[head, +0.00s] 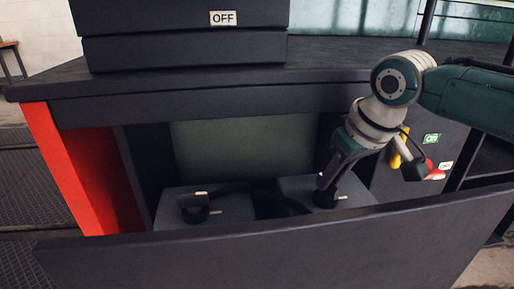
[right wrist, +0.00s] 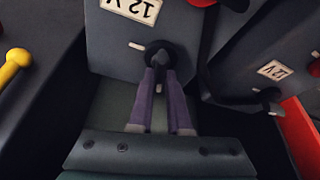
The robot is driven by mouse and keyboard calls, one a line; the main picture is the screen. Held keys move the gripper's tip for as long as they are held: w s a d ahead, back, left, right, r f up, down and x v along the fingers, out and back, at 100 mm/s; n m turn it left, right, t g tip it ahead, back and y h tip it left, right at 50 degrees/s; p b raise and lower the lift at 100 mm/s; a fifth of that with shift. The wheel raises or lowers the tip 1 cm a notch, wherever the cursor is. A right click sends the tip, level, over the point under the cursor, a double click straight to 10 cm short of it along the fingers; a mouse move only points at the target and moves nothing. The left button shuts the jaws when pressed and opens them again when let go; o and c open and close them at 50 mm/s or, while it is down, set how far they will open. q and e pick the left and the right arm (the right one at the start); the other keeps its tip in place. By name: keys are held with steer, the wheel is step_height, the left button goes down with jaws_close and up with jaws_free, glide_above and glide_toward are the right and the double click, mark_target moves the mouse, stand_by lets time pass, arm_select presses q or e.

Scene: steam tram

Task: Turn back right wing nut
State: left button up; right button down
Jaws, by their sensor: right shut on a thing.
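The right wing nut (head: 328,197) sits on top of the right battery (head: 298,184), inside the open compartment. My right gripper (head: 327,181) reaches down from the right and is shut on it. In the right wrist view the two purple fingers (right wrist: 160,76) close on the dark nut (right wrist: 159,51), on the battery (right wrist: 118,42) with a 12 V label. The fingers partly hide the nut. A light pin shows beside it. A second dark terminal fitting (head: 195,209) is on the left battery (head: 228,209). My left gripper is not in view.
A dark panel (head: 280,244) runs along the compartment's front. A black cable (head: 268,194) joins the batteries. A cabinet (head: 180,53) marked OFF stands above.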

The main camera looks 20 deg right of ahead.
steer(key=shift+a+r+m+h+p, duration=0.15)
steer(key=shift+m+h+p, duration=0.2)
steer(key=shift+m+p, duration=0.65)
steer(key=shift+r+m+h+p, duration=0.1)
steer(key=shift+m+h+p, duration=0.4)
steer(key=shift+p, duration=0.85)
steer(key=shift+a+m+p, duration=0.1)
steer(key=shift+m+p, duration=0.5)
steer(key=shift+m, duration=0.4)
steer(key=shift+f+m+g+h+p, duration=0.25)
steer(key=shift+m+g+h, duration=0.2)
steer(key=shift+m, duration=0.45)
steer(key=shift+w+m+h, duration=0.1)
steer(key=shift+m+h, duration=0.2)
steer(key=shift+m, duration=0.7)
steer(key=shift+a+f+m+g+b, duration=0.1)
steer(key=shift+m+g+b, duration=0.25)
steer(key=shift+m, duration=0.45)
steer(key=m+g+h+b, duration=0.1)
steer(key=m+b, duration=0.1)
steer(key=m, duration=0.1)
steer(key=shift+w+f, duration=0.1)
steer(key=shift+w, duration=0.05)
steer(key=shift+m+g+b, duration=0.4)
steer(key=shift+m+b, duration=0.55)
steer(key=shift+m, duration=0.15)
